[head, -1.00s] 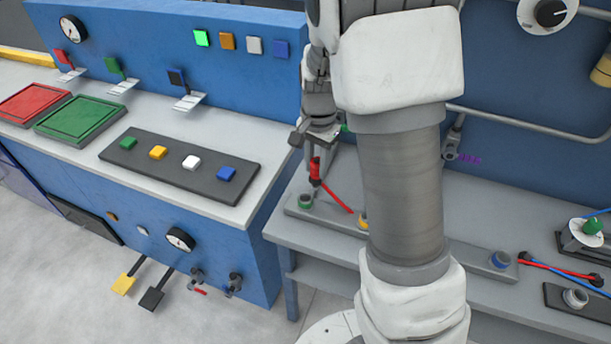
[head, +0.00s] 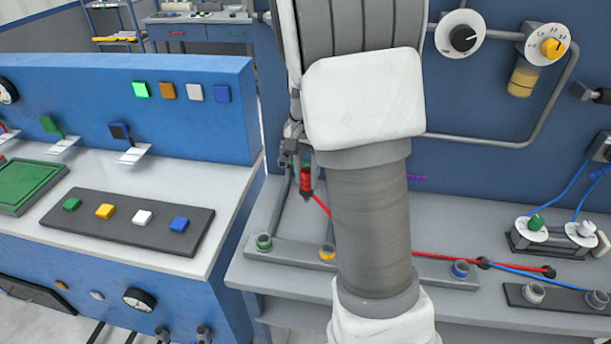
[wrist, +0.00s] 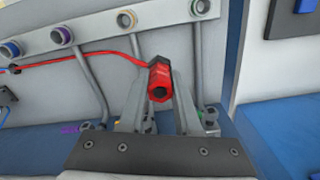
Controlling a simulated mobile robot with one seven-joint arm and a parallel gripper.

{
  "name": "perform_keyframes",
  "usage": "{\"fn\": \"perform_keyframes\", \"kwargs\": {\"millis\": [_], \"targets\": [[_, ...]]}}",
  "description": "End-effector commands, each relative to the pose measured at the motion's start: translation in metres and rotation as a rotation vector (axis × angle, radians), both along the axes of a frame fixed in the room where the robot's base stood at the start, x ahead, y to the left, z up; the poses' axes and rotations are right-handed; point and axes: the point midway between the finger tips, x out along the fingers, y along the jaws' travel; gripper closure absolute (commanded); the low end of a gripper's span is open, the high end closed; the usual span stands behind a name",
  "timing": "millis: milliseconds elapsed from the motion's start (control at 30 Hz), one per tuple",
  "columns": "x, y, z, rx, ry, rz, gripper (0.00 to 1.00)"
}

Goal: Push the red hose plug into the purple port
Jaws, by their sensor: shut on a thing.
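My gripper (head: 305,172) is shut on the red hose plug (head: 306,182) and holds it above the bench, behind the port bar. The plug also shows between the fingers in the wrist view (wrist: 160,83), with the red hose (wrist: 95,58) running off to the left. The purple port (wrist: 61,35) stands on the bar in the wrist view, between the yellow port (wrist: 127,18) and the blue port (wrist: 11,49). The plug is apart from it. In the head view my arm hides the purple port.
The bar also carries a green port (head: 264,242) at its left end. The red hose stretches right past the blue port, beside a blue hose (head: 570,282). A grey pipe (head: 530,120) runs along the blue wall. A button panel (head: 125,220) stands to the left.

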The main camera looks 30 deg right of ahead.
Motion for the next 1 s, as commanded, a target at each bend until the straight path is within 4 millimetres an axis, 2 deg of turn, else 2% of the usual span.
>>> {"fn": "perform_keyframes", "kwargs": {"millis": [1000], "targets": [[0.0, 0.0, 0.079, 0.0, -0.001, 0.0, 1.0]]}}
